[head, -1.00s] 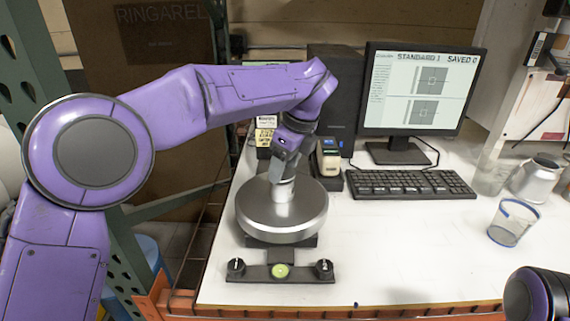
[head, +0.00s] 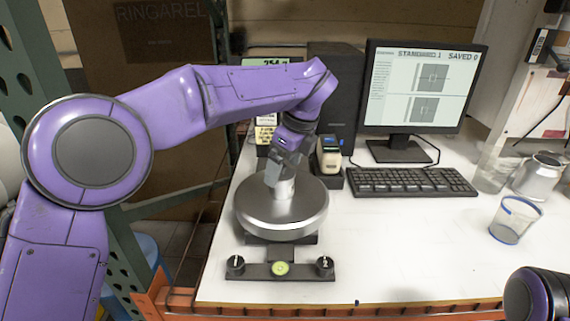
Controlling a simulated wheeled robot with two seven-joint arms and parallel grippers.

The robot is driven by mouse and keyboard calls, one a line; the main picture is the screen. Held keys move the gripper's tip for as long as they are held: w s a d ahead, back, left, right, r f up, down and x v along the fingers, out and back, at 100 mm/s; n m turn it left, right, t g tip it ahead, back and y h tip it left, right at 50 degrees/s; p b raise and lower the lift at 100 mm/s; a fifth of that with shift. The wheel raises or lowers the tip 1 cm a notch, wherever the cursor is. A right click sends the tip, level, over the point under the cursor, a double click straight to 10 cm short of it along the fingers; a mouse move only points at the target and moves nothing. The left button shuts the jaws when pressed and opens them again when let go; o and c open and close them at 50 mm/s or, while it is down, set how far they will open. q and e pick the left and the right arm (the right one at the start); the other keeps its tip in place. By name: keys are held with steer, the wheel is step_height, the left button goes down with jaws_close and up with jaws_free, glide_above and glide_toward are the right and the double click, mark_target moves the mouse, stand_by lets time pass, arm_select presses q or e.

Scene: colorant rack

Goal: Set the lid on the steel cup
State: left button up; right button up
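A small steel cup (head: 285,188) stands upright on the round steel pan (head: 265,218) of a balance. My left gripper (head: 277,174) points down at the cup's top from behind, its grey fingers overlapping the upper part of the cup. At this size I cannot tell whether the fingers are parted or closed. I cannot make out a separate lid; the cup's top is partly hidden by the fingers. My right arm shows only as a dark and purple part at the bottom right corner, and its gripper is out of view.
The balance base has two knobs and a green bubble level (head: 281,268). A keyboard (head: 410,182), a monitor (head: 420,88) and a handheld device (head: 330,155) stand behind. A blue-rimmed cup (head: 514,220), a glass (head: 492,170) and a steel can (head: 540,175) stand right. The front right tabletop is clear.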

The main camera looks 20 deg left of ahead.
arm_select(q)
steer(key=w+p+v, duration=0.1)
steer(key=v, duration=0.9)
steer(key=shift+s+r, duration=0.25)
steer(key=shift+s, duration=0.25)
steer(key=shift+d, duration=0.15)
